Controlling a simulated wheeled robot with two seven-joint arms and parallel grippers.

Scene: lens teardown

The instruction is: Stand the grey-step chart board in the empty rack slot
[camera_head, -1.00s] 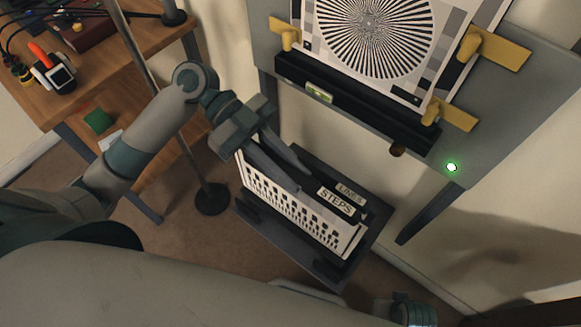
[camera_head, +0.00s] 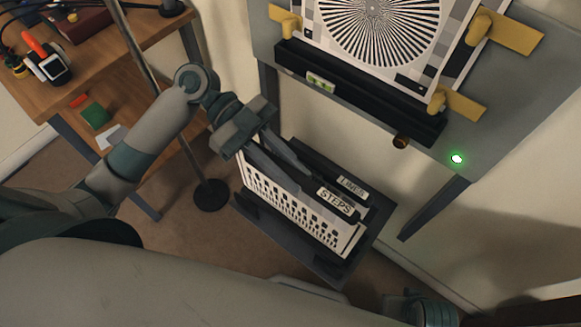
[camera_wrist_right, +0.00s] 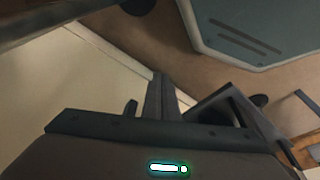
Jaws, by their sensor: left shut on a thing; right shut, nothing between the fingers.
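The grey-step chart board (camera_head: 335,203), with a white STEPS label, stands in the dark rack (camera_head: 278,252). My left gripper (camera_head: 300,178) is shut on it from above, its fingers just left of the label. The board's face is mostly hidden by a white board (camera_head: 295,212) with rows of black marks in front of it. A LINES label (camera_head: 352,185) shows just behind. I cannot tell how deep the board sits in its slot. My right gripper (camera_wrist_right: 160,98) is shut and empty in the right wrist view, away from the rack.
A wall panel holds a large starburst chart (camera_head: 375,30) with yellow clamps (camera_head: 508,32) and a black ledge (camera_head: 355,95) above the rack. A wooden desk (camera_head: 100,65) stands at the left. A pole on a round base (camera_head: 211,195) stands left of the rack.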

